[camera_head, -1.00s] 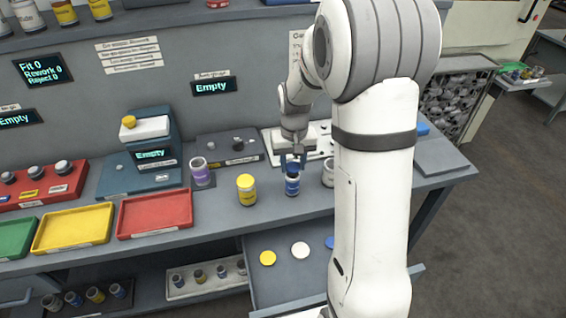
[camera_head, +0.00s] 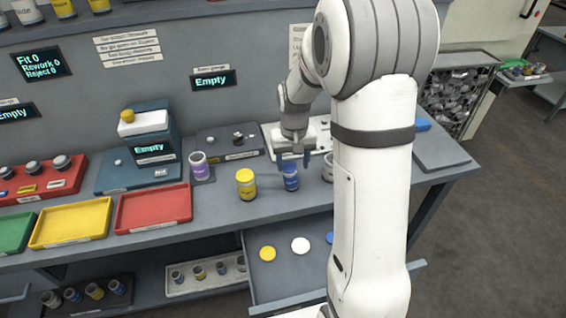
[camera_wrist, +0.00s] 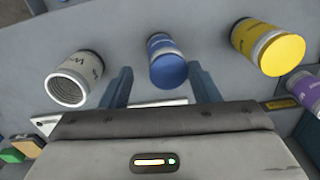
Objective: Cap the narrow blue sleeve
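The narrow blue sleeve (camera_head: 291,181) stands upright on the bench, right of the yellow-capped sleeve. In the wrist view the blue sleeve (camera_wrist: 160,44) has a blue cap (camera_wrist: 169,72) over its near end. The cap looks seated on the sleeve, though its fit is hard to judge. My gripper (camera_head: 293,161) is above and around the sleeve's top. In the wrist view my gripper (camera_wrist: 162,88) is open, with one finger on each side of the cap and a gap at both sides.
A yellow-capped sleeve (camera_head: 246,184) is close on the left, a purple sleeve (camera_head: 199,166) beyond it. An uncapped white sleeve (camera_wrist: 74,80) is on the other side. Below, a drawer (camera_head: 275,285) holds a yellow cap (camera_head: 267,253), a white cap (camera_head: 300,245) and a partly hidden blue one.

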